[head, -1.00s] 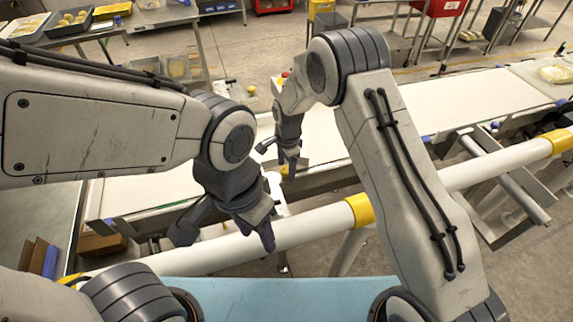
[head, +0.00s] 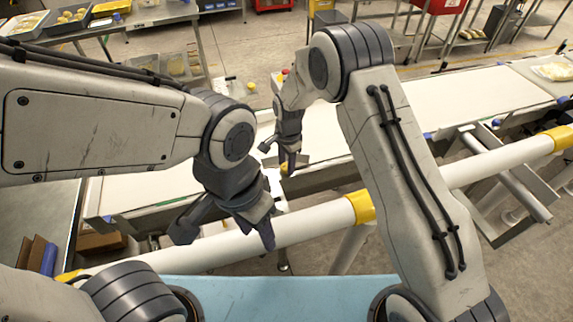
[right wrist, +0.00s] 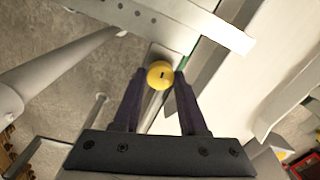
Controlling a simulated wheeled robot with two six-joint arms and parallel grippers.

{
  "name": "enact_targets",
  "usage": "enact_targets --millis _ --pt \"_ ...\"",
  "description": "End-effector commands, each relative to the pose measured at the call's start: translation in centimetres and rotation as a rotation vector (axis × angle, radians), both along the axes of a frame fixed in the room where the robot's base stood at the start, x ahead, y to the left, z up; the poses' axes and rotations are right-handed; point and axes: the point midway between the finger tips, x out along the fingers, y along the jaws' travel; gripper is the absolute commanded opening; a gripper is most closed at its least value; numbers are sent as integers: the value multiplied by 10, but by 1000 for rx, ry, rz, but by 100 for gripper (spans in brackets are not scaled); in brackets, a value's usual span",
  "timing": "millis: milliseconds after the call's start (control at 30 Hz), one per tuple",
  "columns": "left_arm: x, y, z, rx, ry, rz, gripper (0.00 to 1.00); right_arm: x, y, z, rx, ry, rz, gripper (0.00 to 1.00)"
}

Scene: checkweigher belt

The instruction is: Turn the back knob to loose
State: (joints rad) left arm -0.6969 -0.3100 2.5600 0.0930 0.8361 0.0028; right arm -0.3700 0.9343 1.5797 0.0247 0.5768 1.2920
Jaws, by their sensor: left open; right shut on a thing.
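The knob (right wrist: 159,75) is round and yellow with a short dark mark on its face. In the right wrist view it sits between the tips of my right gripper (right wrist: 161,80), which is shut on it. In the head view my right gripper (head: 286,160) is at the near edge of the belt, and the knob there is mostly hidden by its fingers. A small green strip (right wrist: 183,63) shows beside the knob. My left gripper (head: 225,234) is open and empty, over the white pipe rail at lower left.
The white belt (head: 440,105) runs behind both grippers. A white pipe rail (head: 305,223) with yellow collars crosses in front of it. A bag (head: 555,71) lies on the belt at far right. Cardboard pieces (head: 35,253) are at lower left.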

Motion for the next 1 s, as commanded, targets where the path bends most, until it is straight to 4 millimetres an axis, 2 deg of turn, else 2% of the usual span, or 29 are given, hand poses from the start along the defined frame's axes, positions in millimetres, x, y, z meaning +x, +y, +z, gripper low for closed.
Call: enact_targets --millis 300,1000 --pt "0 0 -16 0 0 0 50 1 0 -2 1 -1 282 0" --pt "0 0 -40 0 0 -2 50 3 0 0 2 -1 947 0"
